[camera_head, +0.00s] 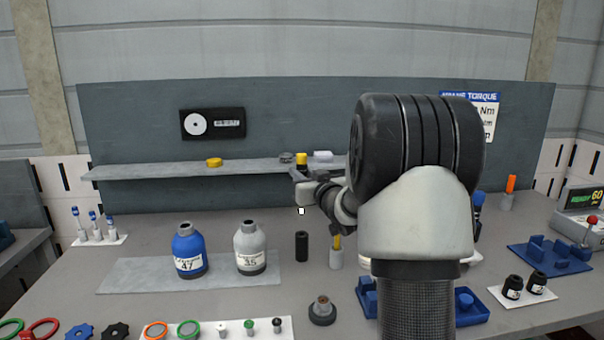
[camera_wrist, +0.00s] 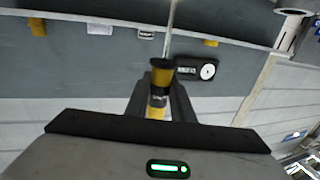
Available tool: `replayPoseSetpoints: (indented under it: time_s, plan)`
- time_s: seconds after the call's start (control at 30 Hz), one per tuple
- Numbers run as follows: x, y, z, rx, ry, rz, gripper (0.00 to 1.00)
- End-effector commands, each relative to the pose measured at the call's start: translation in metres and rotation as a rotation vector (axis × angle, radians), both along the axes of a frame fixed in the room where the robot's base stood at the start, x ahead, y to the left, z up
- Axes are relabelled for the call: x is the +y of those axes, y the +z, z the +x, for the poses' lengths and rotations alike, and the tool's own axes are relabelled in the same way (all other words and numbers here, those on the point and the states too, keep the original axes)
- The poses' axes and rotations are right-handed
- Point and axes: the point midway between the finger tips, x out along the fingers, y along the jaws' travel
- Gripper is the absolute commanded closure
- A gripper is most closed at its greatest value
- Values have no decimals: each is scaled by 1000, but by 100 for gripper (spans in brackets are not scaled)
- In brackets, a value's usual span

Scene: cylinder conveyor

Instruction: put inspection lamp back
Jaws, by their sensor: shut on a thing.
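A yellow and black cylinder, which looks like the inspection lamp (camera_head: 301,158), is held upright in front of the shelf in the head view. In the wrist view this lamp (camera_wrist: 161,77) sits between my fingers, with a dark collar and a grey band. My gripper (camera_head: 300,174) is shut on it, above the table; the fingers also show in the wrist view (camera_wrist: 158,92). A black upright cylinder (camera_head: 302,246) stands on the table below the gripper. I cannot tell whether it is the lamp's holder. A small white square (camera_head: 301,210) shows between them.
The grey shelf (camera_head: 140,170) carries a yellow ring (camera_head: 214,162) and a white piece (camera_head: 323,155). A blue bottle (camera_head: 188,250) and a grey bottle (camera_head: 250,248) stand left of the black cylinder. My arm hides part of the right side.

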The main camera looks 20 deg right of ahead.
Motion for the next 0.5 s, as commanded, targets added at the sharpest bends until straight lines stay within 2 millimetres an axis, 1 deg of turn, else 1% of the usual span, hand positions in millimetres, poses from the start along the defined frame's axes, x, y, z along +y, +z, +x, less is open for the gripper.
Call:
replayPoseSetpoints:
  time_s: [0.17, 0.27, 0.5]
  plan:
    - [0, -7, 0, 0, 1, 0, 100]
    - [0, -14, 0, 1, 0, 1, 100]
    - [0, -40, 0, 1, 0, 1, 100]
